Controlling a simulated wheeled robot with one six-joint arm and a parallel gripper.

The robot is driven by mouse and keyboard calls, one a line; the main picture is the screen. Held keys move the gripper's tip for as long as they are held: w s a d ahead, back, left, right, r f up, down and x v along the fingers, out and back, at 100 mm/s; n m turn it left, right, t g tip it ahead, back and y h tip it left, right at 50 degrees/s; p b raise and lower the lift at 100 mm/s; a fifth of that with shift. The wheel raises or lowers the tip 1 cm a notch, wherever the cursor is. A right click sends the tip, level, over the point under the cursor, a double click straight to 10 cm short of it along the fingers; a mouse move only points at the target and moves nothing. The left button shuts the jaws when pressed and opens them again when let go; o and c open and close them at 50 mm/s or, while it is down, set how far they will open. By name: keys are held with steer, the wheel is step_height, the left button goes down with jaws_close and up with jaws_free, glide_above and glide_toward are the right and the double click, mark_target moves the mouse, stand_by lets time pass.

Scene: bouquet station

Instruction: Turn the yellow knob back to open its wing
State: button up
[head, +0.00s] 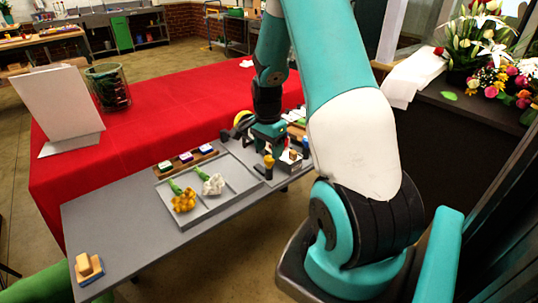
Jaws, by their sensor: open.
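A small yellow knob (268,161) stands near the front edge of the grey table, right of the tray. My gripper (268,150) is just above and behind it in the picture, pointing down. The gripper is open and appears empty. I cannot tell whether a finger touches the knob. A dark and white device (290,158) sits right beside the knob. The knob's wing cannot be made out at this size, and my arm hides part of this area.
A grey tray (213,212) holds a yellow flower (183,201) and a white flower (213,184). A wooden rack (187,159) stands behind it. Tan blocks (88,267) lie at the near left end. The red-covered table (150,120) behind holds a white board (58,102) and a glass vase (107,88).

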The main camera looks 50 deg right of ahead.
mark_target(269, 157)
steer(key=shift+f, duration=1.55)
steer(key=c, duration=0.9)
